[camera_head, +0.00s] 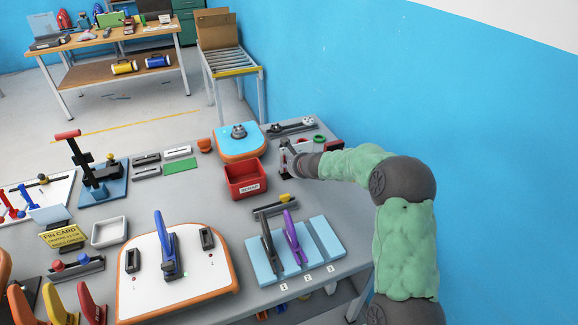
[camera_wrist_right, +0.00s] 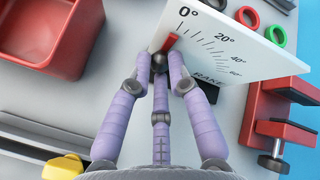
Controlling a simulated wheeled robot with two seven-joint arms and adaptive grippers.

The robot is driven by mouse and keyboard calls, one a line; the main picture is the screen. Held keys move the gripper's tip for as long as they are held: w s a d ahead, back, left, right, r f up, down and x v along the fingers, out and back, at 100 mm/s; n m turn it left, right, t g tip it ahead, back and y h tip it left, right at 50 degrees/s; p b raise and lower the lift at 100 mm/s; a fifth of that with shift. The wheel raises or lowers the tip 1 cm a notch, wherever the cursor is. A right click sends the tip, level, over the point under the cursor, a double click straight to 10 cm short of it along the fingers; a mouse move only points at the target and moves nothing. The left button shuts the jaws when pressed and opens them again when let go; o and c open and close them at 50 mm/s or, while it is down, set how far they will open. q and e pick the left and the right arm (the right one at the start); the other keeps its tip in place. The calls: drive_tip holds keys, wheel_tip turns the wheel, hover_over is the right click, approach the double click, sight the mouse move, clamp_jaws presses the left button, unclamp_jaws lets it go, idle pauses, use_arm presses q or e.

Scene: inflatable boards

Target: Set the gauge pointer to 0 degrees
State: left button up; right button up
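The gauge is a white plate (camera_wrist_right: 240,40) with black ticks marked 0°, 20°, 40° and 60° in the right wrist view. Its red pointer (camera_wrist_right: 171,41) lies by the 0° end of the scale; its exact reading is unclear because fingers cover its lower part. My right gripper (camera_wrist_right: 159,58) has its purple fingers drawn together around the lower part of the pointer. In the head view my right gripper (camera_head: 288,156) is at the table's back right, and the gauge there is mostly hidden. My left gripper is out of view.
A red bin (camera_head: 243,180) stands left of my right gripper. A red clamp (camera_wrist_right: 282,105) is right of the gauge, with green and red rings (camera_wrist_right: 275,35) behind it. A blue board (camera_head: 240,143) lies beyond the bin. The blue wall is close on the right.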

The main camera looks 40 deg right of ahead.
drive_tip(key=shift+o, duration=0.9)
drive_tip(key=shift+s, duration=0.1)
drive_tip(key=shift+s+r, duration=0.25)
drive_tip(key=shift+r, duration=0.05)
drive_tip(key=v, duration=1.1)
drive_tip(key=shift+a+f, duration=0.1)
